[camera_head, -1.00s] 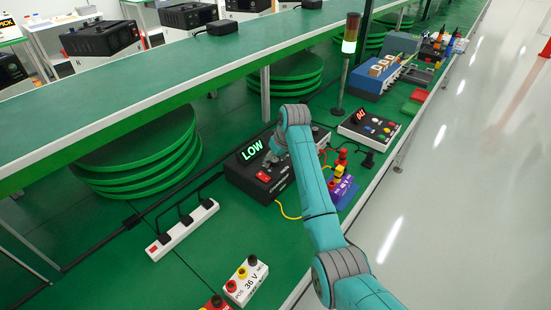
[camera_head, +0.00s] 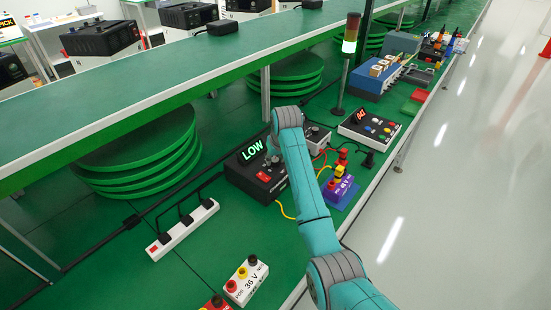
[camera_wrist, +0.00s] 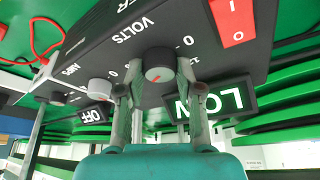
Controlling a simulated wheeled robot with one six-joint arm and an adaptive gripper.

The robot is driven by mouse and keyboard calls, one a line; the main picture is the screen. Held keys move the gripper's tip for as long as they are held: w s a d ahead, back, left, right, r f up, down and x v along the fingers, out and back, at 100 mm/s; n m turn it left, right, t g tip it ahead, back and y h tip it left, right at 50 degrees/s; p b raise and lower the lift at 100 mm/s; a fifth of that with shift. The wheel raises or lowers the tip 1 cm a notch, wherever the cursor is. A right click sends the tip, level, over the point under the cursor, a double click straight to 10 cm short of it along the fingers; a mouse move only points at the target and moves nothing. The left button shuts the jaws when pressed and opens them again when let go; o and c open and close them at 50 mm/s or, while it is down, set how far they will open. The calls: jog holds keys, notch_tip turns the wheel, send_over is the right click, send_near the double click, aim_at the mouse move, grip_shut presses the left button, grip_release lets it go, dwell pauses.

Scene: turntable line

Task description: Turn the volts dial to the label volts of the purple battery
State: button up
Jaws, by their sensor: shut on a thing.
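The black power supply (camera_head: 238,176) stands on the green bench with its display lit LOW. In the wrist view its volts dial (camera_wrist: 158,64), a dark knob with a grey face and red mark, sits beside the printed word VOLTS. My gripper (camera_wrist: 160,84) has one finger on each side of this dial and is shut on it. In the head view my arm hides most of the gripper and dial. The purple battery (camera_head: 337,197) stands right of the supply; its label number is too small to read surely. Red and yellow plugs stand on it.
A grey amps knob (camera_wrist: 100,88) and an OFF display (camera_wrist: 97,116) are near the dial. A red rocker switch (camera_wrist: 232,20) is on the supply. A power strip (camera_head: 183,230), a white 36 V battery (camera_head: 247,281) and a button box (camera_head: 369,130) stand around.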

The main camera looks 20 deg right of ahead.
jog(key=m+h, duration=0.1)
jog(key=m, duration=0.2)
jog(key=m+h, duration=0.1)
jog(key=m, duration=0.2)
jog(key=shift+a+m+g+h, duration=0.1)
jog(key=shift+m+g+h, duration=0.2)
jog(key=shift+m+g, duration=0.1)
dwell(0.4)
jog(key=o, duration=1.2)
jog(key=shift+c, duration=0.2)
jog(key=v, duration=1.2)
